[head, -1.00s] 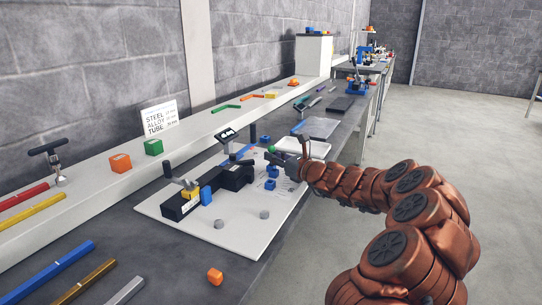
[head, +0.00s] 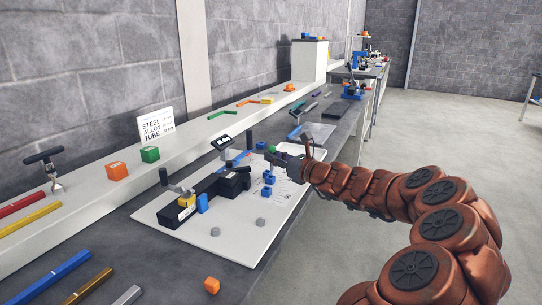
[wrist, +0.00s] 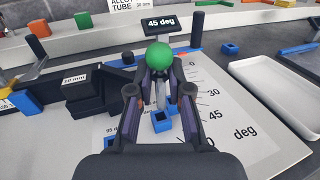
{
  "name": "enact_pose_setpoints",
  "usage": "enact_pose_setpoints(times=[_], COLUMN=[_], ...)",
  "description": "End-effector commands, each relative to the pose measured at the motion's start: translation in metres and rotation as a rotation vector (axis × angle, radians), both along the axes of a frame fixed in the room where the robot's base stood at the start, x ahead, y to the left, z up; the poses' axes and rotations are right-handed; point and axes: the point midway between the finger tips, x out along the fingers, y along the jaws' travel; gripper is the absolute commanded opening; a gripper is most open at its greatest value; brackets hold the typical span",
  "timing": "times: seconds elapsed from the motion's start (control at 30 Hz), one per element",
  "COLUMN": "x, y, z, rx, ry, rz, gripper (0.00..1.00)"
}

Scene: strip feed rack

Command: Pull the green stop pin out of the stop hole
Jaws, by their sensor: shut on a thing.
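The green stop pin has a round green head (wrist: 159,55) and a grey shank. Its head also shows in the head view (head: 272,149). My gripper (wrist: 160,90) is shut on the pin, with one dark finger on each side of the shank; in the head view it (head: 281,156) is above the white board. A blue square block with a dark hole (wrist: 161,122) shows just below the shank's lower end. I cannot tell for sure whether the tip is clear of the hole. Another blue block (wrist: 113,143) is partly hidden by the left finger.
The white board (head: 238,244) carries a black fixture (head: 205,193) and an angle scale. A display reading 45 deg (wrist: 166,23) stands behind the pin, with a dark post (wrist: 197,24) to its right. A white tray (wrist: 290,120) lies at the right.

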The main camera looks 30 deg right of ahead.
Motion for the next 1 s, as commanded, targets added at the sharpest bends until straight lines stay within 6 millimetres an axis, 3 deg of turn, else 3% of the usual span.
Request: enact_pose_setpoints(times=[0.2,0.5,0.7,1.0], x=[-0.043,-0.089,-0.107,-0.117], y=[0.011,0.022,0.027,0.03], z=[0.006,0.009,0.011,0.016], rx=[0.001,-0.001,-0.001,-0.001], ry=[-0.002,-0.001,0.0,0.0], rz=[-0.001,-0.002,0.0,0.0], gripper=[0.0,0.0,0.0,0.0])
